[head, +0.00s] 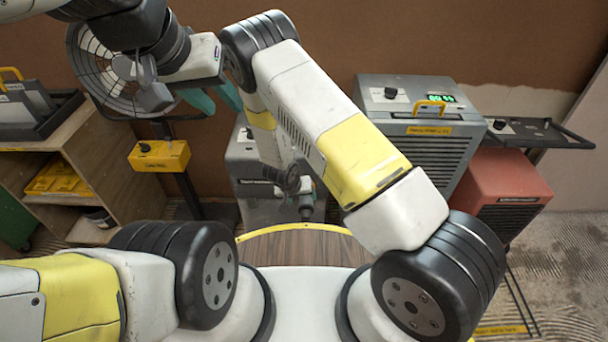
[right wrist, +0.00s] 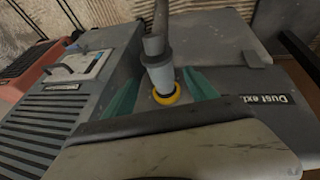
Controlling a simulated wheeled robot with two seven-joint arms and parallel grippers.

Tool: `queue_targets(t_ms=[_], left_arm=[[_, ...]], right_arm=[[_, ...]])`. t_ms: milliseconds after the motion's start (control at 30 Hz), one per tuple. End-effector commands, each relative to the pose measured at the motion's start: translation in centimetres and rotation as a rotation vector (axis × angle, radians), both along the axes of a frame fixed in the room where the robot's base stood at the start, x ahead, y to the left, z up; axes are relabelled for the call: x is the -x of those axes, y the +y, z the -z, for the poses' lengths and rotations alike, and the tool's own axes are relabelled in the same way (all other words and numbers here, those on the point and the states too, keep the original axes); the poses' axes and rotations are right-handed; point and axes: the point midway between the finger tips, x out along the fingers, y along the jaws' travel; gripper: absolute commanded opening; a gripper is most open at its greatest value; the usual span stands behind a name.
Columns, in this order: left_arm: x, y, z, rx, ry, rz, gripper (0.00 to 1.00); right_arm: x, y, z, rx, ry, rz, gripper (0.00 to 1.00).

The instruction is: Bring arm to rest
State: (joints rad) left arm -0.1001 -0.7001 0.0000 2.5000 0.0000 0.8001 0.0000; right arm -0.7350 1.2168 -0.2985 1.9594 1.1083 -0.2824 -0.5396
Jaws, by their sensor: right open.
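My left gripper (head: 216,102) hangs at the upper left of the head view. Its two teal fingers are spread apart, with nothing visible between them. My right arm rises from the lower right, bends near the top centre and drops down behind its own link. My right gripper is largely hidden there in the head view. In the right wrist view my right gripper (right wrist: 160,95) shows two teal fingers apart. A grey hose end with a yellow ring (right wrist: 166,96) appears between them, over the grey dust extractor (right wrist: 225,60). I cannot tell whether the fingers touch it.
A grey machine with a green display (head: 420,95) and a red box (head: 500,190) stand at the right. A fan (head: 110,70) and a wooden shelf unit (head: 120,165) stand at the left. A round wooden top (head: 300,248) lies close in front of me.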

Motion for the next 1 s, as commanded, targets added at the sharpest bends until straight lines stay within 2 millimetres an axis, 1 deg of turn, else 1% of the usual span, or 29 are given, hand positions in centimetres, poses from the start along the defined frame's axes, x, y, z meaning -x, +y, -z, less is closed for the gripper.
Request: queue_targets(t_ms=[33,133,600,667,767,833,867,900,967,1000], left_arm=[[0.0,0.0,0.0,0.0,0.0,0.0,0.36],[0.0,0.0,0.0,0.0,0.0,0.0,0.36],[0.0,0.0,0.0,0.0,0.0,0.0,0.36],[0.0,0.0,0.0,0.0,0.0,0.0,0.36],[0.0,0.0,0.0,0.0,0.0,0.0,0.36],[0.0,0.0,0.0,0.0,0.0,0.0,0.36],[0.0,0.0,0.0,0.0,0.0,0.0,0.36],[0.0,0.0,0.0,0.0,0.0,0.0,0.36],[0.0,0.0,0.0,0.0,0.0,0.0,0.36],[0.0,0.0,0.0,0.0,0.0,0.0,0.36]], right_arm=[[0.2,0.1,-0.5,0.0,0.0,0.0,0.66],[0.5,0.2,-1.0,0.0,0.001,0.0,0.66],[0.5,0.2,-1.1,-0.001,0.001,0.001,0.66],[0.4,0.3,-1.4,-0.009,0.0,0.003,0.66],[-0.2,1.0,-3.1,-0.055,0.004,0.01,0.66],[-0.7,1.8,-5.5,-0.116,0.008,0.013,0.66],[-1.0,2.1,-6.8,-0.147,0.011,0.016,0.66],[-1.3,2.6,-8.7,-0.191,0.014,0.016,0.66],[-1.7,3.1,-11.9,-0.26,0.019,0.016,0.66],[-1.9,3.3,-14.0,-0.303,0.022,0.012,0.66]])
